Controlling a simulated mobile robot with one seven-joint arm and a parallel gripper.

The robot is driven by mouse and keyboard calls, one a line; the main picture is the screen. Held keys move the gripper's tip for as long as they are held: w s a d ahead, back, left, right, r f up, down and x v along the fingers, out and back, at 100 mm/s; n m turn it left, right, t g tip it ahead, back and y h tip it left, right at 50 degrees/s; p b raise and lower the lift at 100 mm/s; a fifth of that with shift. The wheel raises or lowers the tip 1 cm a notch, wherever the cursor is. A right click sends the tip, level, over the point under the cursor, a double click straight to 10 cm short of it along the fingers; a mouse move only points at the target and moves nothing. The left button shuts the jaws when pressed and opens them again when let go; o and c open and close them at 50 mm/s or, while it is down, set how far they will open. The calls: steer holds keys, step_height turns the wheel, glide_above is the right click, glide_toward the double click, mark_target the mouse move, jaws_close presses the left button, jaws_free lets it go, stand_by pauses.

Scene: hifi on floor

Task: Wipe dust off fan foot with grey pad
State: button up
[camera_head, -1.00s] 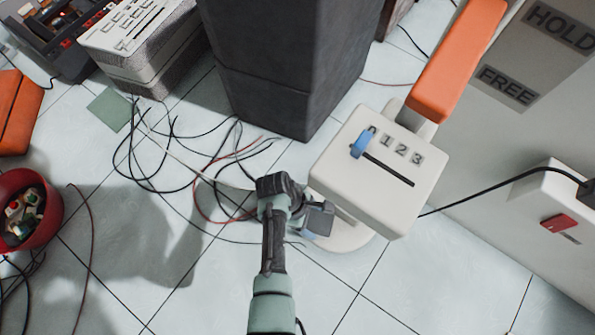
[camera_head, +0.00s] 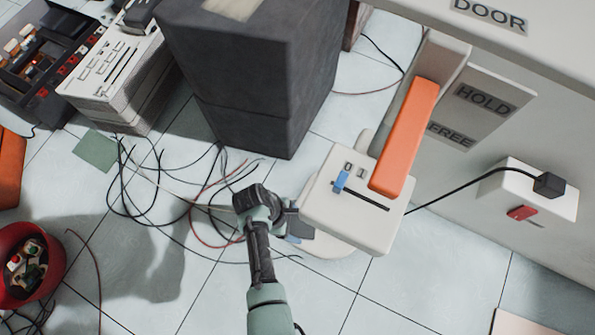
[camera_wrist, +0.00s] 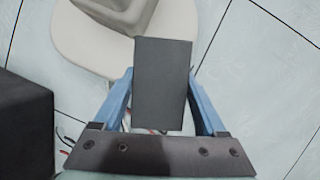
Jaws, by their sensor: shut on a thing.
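The fan's pale foot (camera_head: 335,246) rests on the tiled floor, mostly hidden under the white control box (camera_head: 350,215) with its blue slider. In the wrist view the cream rounded foot (camera_wrist: 85,45) fills the upper left, with a grey part standing on it. My gripper (camera_wrist: 161,76) is shut on the dark grey pad (camera_wrist: 163,100), held between its blue fingers. The pad's far edge overlaps the foot's near edge in that view; I cannot tell whether they touch. In the head view my gripper (camera_head: 294,226) is left of the control box. I cannot make out dust.
A dark block (camera_head: 245,85) stands behind my gripper. Loose cables (camera_head: 160,195) lie left of it. A red bowl of parts (camera_head: 30,265) is at far left. An orange bar (camera_head: 405,135) rises behind the control box.

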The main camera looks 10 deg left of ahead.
steer(key=shift+r+p, duration=1.2)
steer(key=shift+r, duration=0.1)
